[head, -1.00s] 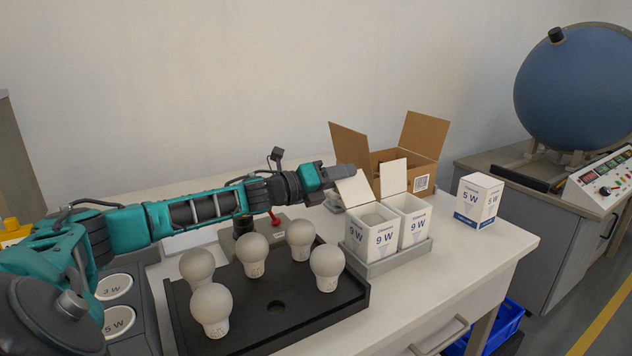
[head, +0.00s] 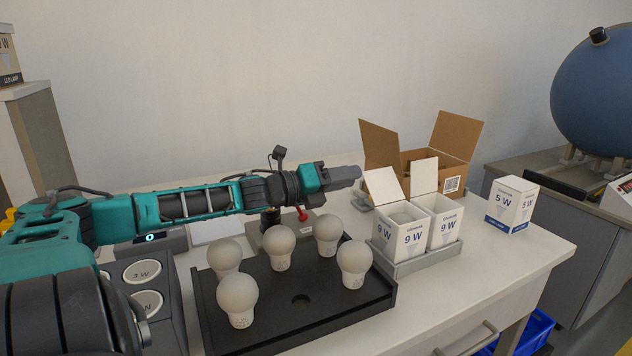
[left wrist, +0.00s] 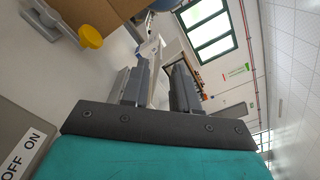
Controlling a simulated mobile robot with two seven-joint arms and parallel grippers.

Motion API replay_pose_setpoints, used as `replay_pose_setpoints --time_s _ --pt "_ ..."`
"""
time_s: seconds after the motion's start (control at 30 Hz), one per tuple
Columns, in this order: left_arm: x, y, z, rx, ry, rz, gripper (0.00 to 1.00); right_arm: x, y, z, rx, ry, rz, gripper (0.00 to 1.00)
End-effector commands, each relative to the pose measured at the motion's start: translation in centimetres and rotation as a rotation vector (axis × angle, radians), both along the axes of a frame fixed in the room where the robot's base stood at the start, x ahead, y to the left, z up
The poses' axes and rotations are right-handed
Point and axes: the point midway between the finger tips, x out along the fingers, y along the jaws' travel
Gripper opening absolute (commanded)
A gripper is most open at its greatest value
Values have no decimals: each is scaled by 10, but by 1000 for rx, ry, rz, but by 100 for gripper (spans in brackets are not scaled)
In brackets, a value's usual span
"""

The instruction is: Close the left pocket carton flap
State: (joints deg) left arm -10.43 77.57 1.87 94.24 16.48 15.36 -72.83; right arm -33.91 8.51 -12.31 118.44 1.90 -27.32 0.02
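The left pocket carton (head: 411,239), white and marked 9 W, stands in the left pocket of a grey tray (head: 432,260). Its white flap (head: 384,187) is up and leans back to the left, so the carton's top is open. A grey-white round top shows inside it. My left gripper (head: 358,172) is level with the flap's upper edge, just left of it, and looks apart from it. In the left wrist view its two fingers (left wrist: 163,88) stand apart with nothing seen between them. My right gripper is out of view.
A second 9 W carton (head: 444,232) with its flap (head: 424,176) up stands beside it. An open cardboard box (head: 456,167) is behind. A 5 W carton (head: 511,205) stands right. Several bulbs stand on a black tray (head: 345,309) in front of my arm.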

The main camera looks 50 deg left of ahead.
Motion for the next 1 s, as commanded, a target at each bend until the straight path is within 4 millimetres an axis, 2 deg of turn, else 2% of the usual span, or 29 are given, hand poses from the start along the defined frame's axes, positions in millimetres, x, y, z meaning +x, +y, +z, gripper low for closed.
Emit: replay_pose_setpoints --time_s 0.23,0.4,0.63,1.0 --pt "-13 4 0 1 4 1 29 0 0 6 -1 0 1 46" --pt "-29 9 3 -3 4 1 29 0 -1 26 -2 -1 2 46" --pt "-50 15 3 -3 2 1 29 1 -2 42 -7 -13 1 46" --pt "-61 19 1 2 -1 0 29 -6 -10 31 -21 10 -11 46"
